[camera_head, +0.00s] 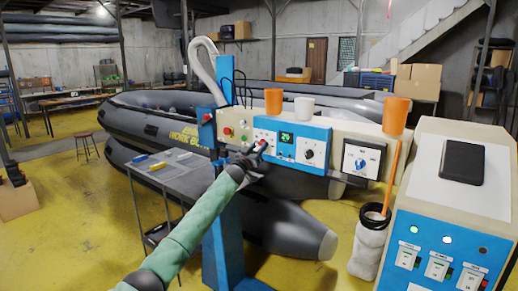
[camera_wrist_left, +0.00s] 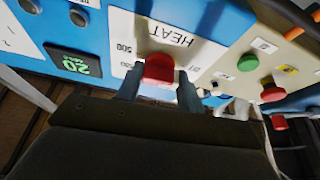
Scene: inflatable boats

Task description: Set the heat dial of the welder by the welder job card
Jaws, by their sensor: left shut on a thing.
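The welder (camera_head: 305,145) is a long panel with a blue front section on a blue post. The heat dial is a red knob (camera_wrist_left: 159,69) under a white HEAT label (camera_wrist_left: 165,37) in the left wrist view, where the label appears upside down. My left gripper (camera_head: 256,148) reaches the panel, and its two fingers (camera_wrist_left: 160,88) are shut on the sides of the red knob. The knob's pointer and much of its scale are hidden. A green display (camera_head: 287,137) beside it seems to read 20. I cannot make out a job card. My right gripper is not in view.
Green and red buttons (camera_wrist_left: 260,78) sit close beside the dial. Orange and white cups (camera_head: 304,107) stand on the panel's top. A grey table (camera_head: 185,180) is at left, a switch cabinet (camera_head: 450,210) at right, and a dark inflatable boat (camera_head: 150,122) behind.

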